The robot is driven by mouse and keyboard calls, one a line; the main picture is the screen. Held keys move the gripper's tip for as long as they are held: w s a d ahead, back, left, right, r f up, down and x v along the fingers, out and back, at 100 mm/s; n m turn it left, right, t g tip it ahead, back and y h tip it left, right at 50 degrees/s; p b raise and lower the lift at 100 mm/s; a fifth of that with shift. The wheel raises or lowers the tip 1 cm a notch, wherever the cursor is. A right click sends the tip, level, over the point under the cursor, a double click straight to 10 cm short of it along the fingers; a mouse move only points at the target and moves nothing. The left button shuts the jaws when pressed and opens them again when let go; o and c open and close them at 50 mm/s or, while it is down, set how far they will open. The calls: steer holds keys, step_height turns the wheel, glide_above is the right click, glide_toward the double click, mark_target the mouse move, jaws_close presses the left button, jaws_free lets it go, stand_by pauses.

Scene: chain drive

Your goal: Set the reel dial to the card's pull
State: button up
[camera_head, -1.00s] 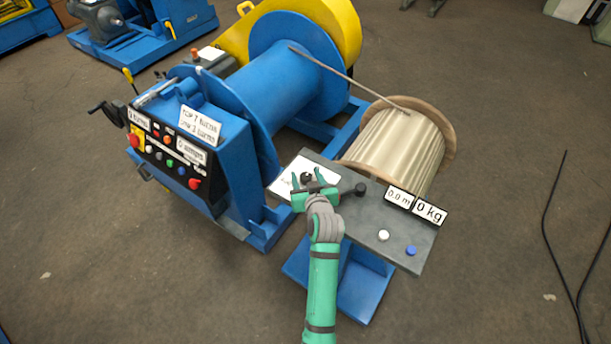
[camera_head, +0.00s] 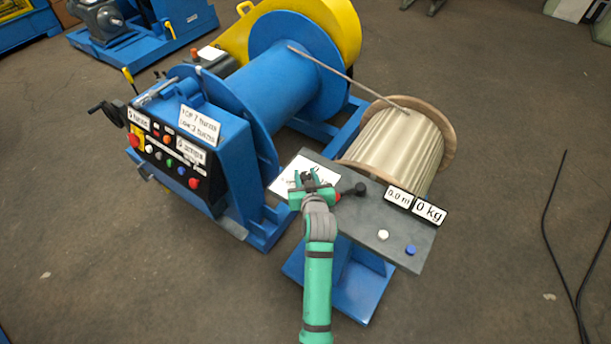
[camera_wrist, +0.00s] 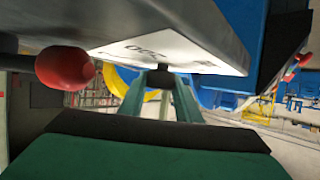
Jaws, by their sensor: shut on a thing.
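My gripper (camera_head: 311,178) is at the left part of the grey panel (camera_head: 340,218), with its green fingers shut on a small dark knob, apparently the reel dial. In the wrist view the knob (camera_wrist: 160,77) sits between the fingertips, right below the printed sheet (camera_wrist: 190,50). In the head view this white sheet (camera_head: 284,182) lies on the panel, partly hidden by my gripper. The dial's setting cannot be read. A white card (camera_head: 199,125) with printed lines stands on the blue winch cabinet; its text is too small to read surely. Labels on the panel show "0.0 m" (camera_head: 398,197) and "0 kg" (camera_head: 430,212).
White (camera_head: 383,236) and blue (camera_head: 411,250) buttons are on the panel. A wooden reel (camera_head: 400,148) stands behind. Floor at right is mostly clear.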

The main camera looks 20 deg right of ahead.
steer(key=m+g+h, duration=0.1)
steer(key=m+h, duration=0.2)
steer(key=m+g+h, duration=0.2)
steer(key=m+h, duration=0.1)
steer(key=h, duration=0.1)
steer(key=shift+a+m+g, duration=0.1)
steer(key=shift+m+g, duration=0.2)
steer(key=shift+m, duration=0.1)
steer(key=m+g+h, duration=0.2)
steer(key=m+g, duration=0.1)
steer(key=shift+m+h, duration=0.3)
steer(key=m+g+h, duration=0.1)
steer(key=m+g, duration=0.2)
steer(key=g, duration=0.1)
steer(key=shift+w+m+g, duration=0.1)
steer(key=shift+m+g, duration=0.2)
steer(key=shift+m, duration=0.1)
steer(key=m+g, duration=0.5)
steer(key=g, duration=0.1)
steer(key=shift+g, duration=0.3)
steer(key=shift+m+g+y, duration=0.5)
steer(key=shift+m+g, duration=0.3)
steer(key=shift+m, duration=0.3)
steer(key=shift+s+d+f+m+g+y, duration=0.1)
steer(key=shift+m+g+y, duration=0.2)
steer(key=shift+m+g, duration=0.25)
steer(key=shift+s+d+f+m+g+y, duration=0.1)
steer(key=shift+m+g+y, duration=0.2)
steer(key=shift+m+g, duration=0.2)
